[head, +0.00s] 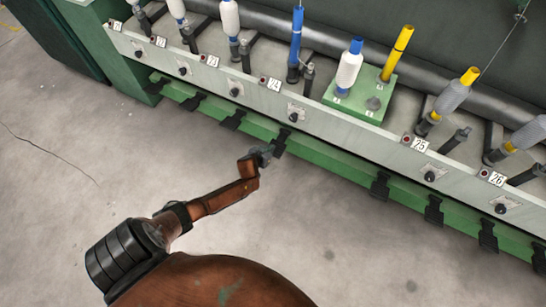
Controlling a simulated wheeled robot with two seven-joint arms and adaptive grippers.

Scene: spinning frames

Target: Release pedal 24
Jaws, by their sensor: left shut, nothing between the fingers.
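The black pedal (281,143) nearest my gripper is on the green rail, below the knob of the position labelled 24 (271,84). I take it as pedal 24. My left gripper (266,154) is shut and empty, with its tips right at the pedal's lower left end. I cannot tell whether they touch it or are just in front of it. Position 24 has a blue bobbin (296,36) on its spindle. My right gripper is not in view.
More black pedals sit along the green rail, such as one to the left (232,120) and one to the right (380,187). A green block (374,104) with white and yellow bobbins stands on the frame. The concrete floor (100,150) in front is clear.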

